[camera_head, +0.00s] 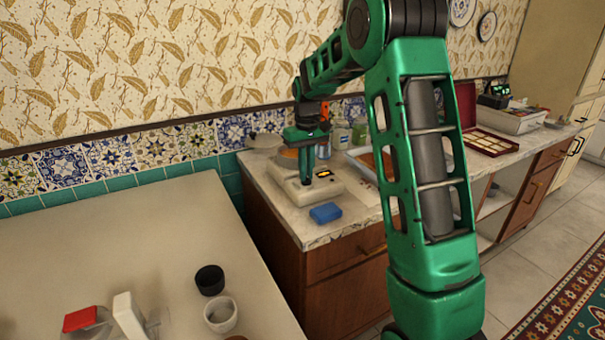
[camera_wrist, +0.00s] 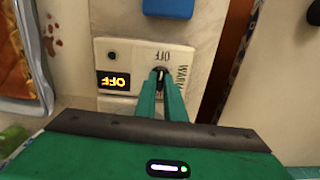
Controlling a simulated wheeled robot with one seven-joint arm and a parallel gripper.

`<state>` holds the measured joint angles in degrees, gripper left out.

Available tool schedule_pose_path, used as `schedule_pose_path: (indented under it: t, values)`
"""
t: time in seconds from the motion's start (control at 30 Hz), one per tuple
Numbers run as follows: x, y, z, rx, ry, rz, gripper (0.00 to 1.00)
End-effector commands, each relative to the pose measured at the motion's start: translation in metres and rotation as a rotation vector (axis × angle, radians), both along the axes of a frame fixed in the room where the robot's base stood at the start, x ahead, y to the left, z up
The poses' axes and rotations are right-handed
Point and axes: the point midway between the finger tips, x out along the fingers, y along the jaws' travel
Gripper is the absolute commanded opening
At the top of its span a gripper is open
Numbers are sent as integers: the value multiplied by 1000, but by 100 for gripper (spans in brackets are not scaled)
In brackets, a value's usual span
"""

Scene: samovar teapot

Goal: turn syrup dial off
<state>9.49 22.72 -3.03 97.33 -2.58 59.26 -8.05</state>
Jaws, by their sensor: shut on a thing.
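The syrup dial (camera_wrist: 161,73) is a small black knob on the cream front panel of a countertop device (camera_head: 300,187). In the wrist view the panel (camera_wrist: 117,53) carries the printed words OFF and WARM, upside down, and a lit display (camera_wrist: 114,82) reading OFF in yellow. The knob's light pointer faces the OFF print. My gripper (camera_wrist: 160,84) has its two green fingers shut on the dial. In the head view my gripper (camera_head: 307,180) reaches down to the device's panel, and its fingertips hide most of the dial.
A blue block (camera_head: 326,213) lies on the counter in front of the device. A tray (camera_head: 375,163) and jars stand to its right, near my arm. A black cup (camera_head: 210,280) and a white cup (camera_head: 221,315) stand on the nearer table.

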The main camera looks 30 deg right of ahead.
Motion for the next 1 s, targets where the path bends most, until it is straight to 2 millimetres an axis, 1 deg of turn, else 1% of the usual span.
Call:
schedule_pose_path:
  t: [0.03,0.23,0.63,0.67,0.7,0.73,1.0]
  values:
    - [4,0,3,-1,-13,15,0]
    - [4,0,3,-1,-12,46,0]
    - [4,0,3,-1,-12,50,0]
    - [4,0,3,-1,-12,50,14]
    - [3,0,2,-1,-11,50,24]
    - [3,0,2,-1,-10,50,28]
    - [1,0,1,0,-4,47,28]
